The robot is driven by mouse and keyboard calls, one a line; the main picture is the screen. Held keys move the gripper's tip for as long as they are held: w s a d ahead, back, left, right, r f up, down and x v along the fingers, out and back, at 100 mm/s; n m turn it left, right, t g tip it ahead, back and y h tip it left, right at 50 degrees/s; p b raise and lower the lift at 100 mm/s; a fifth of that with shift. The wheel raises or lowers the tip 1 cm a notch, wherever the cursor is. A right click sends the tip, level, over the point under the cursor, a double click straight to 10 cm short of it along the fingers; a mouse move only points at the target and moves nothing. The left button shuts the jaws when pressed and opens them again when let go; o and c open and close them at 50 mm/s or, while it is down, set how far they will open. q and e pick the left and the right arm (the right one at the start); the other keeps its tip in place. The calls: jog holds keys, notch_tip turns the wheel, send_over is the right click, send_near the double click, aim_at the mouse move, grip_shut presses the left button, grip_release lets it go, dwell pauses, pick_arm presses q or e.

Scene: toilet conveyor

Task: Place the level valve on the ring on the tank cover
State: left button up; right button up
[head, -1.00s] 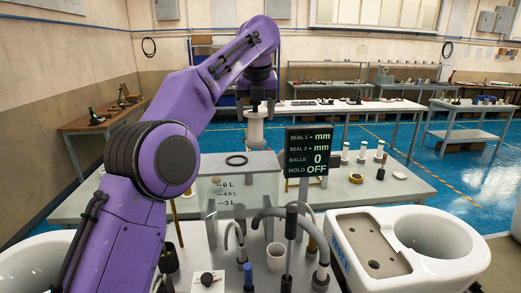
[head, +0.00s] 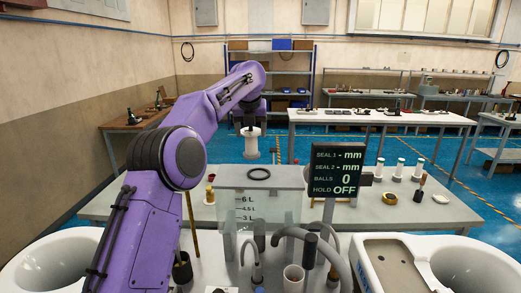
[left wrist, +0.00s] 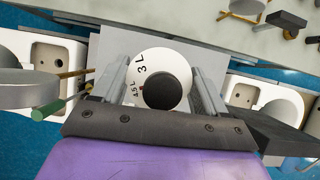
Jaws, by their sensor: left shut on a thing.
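The level valve (head: 250,142) is a white flanged cylinder, held upright below my left gripper (head: 249,127) in the head view. In the left wrist view its white dial (left wrist: 150,62) shows 3 L and 4.5 L marks and a black knob (left wrist: 163,89). My left gripper (left wrist: 164,82) is shut on it, with a finger on each side. The dark ring (head: 259,174) lies on the cover (head: 232,174) of the clear tank (head: 280,205). In the head view the valve appears above and slightly left of the ring, apart from it. My right gripper is not in view.
A display board (head: 335,170) stands right of the tank. Hoses and a white cup (head: 293,278) are in front. White toilet bowls stand at both sides. Several white-and-green pieces stand on the table (head: 430,212) at right.

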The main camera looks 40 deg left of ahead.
aim_at(248, 137)
pick_arm(q)
jog(key=s, duration=0.1)
jog(key=s+d, duration=0.2)
jog(key=shift+f+h, duration=0.3)
jog(key=shift+f, duration=0.05)
jog(key=shift+m+g, duration=0.3)
jog(key=shift+g, duration=0.1)
jog(key=w+f, duration=0.2)
jog(key=f, duration=0.1)
jog(key=w+f, duration=0.3)
jog(key=shift+w+d+f, duration=0.15)
jog(key=shift+w, duration=0.15)
jog(key=o, duration=1.3)
jog(key=shift+w+f, duration=0.1)
jog(key=shift+w, duration=0.2)
jog(key=shift+o, duration=0.9)
jog(key=shift+s+d+r, duration=0.1)
jog(key=shift+d+r, duration=0.05)
jog(key=shift+r, duration=0.05)
jog(key=s, duration=0.2)
jog(key=s+r, duration=0.1)
jog(key=shift+s+a, duration=0.1)
jog(key=shift+a, duration=0.15)
jog(key=shift+w+d, duration=0.1)
jog(key=shift+w, duration=0.25)
jog(key=v, duration=1.1)
jog(key=shift+r, duration=0.3)
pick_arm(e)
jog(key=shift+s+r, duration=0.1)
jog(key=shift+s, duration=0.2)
